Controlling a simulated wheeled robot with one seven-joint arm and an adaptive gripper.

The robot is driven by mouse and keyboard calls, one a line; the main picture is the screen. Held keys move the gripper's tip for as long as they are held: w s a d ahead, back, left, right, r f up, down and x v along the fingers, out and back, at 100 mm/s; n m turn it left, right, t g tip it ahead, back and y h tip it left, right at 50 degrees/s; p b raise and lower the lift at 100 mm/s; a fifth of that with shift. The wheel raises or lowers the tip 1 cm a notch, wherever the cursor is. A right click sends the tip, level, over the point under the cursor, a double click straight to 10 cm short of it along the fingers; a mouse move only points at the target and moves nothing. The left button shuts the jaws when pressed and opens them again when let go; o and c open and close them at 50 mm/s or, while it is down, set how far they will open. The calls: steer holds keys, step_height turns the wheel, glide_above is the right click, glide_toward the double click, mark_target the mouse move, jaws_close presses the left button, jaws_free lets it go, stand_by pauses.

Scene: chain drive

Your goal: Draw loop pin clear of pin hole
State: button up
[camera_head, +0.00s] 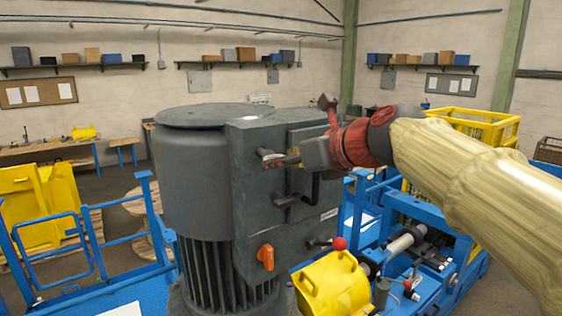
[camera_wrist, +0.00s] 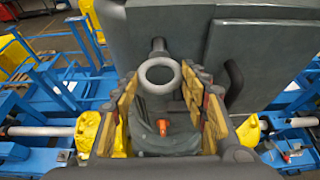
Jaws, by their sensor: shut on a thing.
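The loop pin (camera_wrist: 160,61) shows in the wrist view as a pale grey ring in front of the dark grey housing (camera_wrist: 155,20). A dark round stub shows just behind the ring, against the housing face. My gripper (camera_wrist: 160,78) has its two yellow-padded fingers on either side of the ring, shut on the pin. In the head view my gripper (camera_head: 283,161) comes from the right and points at the upper part of the housing face (camera_head: 262,215). The pin hole is hidden, and I cannot tell how deep the pin sits.
A dark bent handle (camera_head: 305,190) sticks out below my gripper. An orange knob (camera_head: 265,257) is lower on the housing. A red-knobbed lever (camera_head: 339,243) and a yellow part (camera_head: 330,285) stand at the lower right. Blue frames (camera_head: 405,205) lie beyond.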

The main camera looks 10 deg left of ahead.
steer(key=s+d+b, duration=0.1)
steer(key=s+d, duration=0.4)
steer(key=d, duration=0.1)
steer(key=shift+b, duration=0.3)
stand_by(0.9)
stand_by(0.4)
